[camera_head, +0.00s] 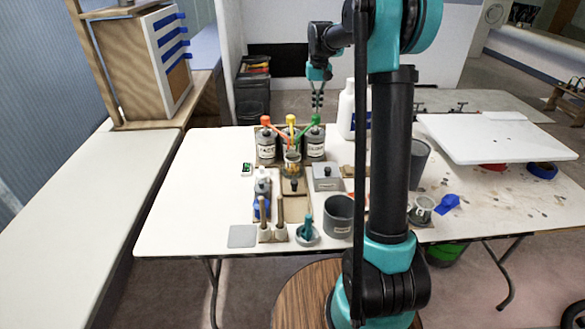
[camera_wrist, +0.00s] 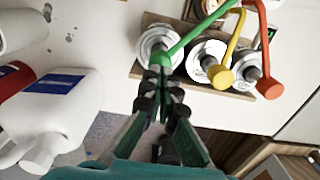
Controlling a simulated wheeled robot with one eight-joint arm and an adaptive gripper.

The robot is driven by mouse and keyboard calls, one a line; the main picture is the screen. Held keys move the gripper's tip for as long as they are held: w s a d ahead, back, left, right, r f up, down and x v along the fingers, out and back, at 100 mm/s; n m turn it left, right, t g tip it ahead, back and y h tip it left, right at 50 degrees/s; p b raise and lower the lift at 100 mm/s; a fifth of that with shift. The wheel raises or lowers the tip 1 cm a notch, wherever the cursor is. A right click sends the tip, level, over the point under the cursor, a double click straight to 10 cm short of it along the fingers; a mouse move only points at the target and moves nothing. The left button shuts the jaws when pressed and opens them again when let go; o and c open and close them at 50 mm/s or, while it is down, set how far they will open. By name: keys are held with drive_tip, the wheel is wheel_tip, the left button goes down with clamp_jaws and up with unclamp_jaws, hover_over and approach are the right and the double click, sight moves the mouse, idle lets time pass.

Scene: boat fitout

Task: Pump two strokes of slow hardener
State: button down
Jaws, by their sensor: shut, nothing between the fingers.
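Three grey cans stand in a row on a wooden rack at the back of the table. Their pumps have a red-orange head (camera_head: 266,120), a yellow head (camera_head: 291,119) and a green head (camera_head: 315,118). The can labels are too small to read, so I cannot tell which is slow hardener. My gripper (camera_head: 317,108) is shut and empty, pointing down over the green pump. In the wrist view its fingertips (camera_wrist: 162,76) are at the green head (camera_wrist: 158,60); I cannot tell whether they touch.
A white jug (camera_head: 346,110) stands right of the cans; it also shows in the wrist view (camera_wrist: 45,115). A grey lidded box (camera_head: 327,178), a dark tub (camera_head: 338,216) and brushes stand in front. A raised white board (camera_head: 495,138) is at right.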

sight(316, 116)
drive_tip(key=shift+f, duration=0.15)
idle(0.4)
drive_tip(key=shift+f, duration=2)
drive_tip(key=shift+r, duration=2.15)
drive_tip(key=shift+r, duration=1.5)
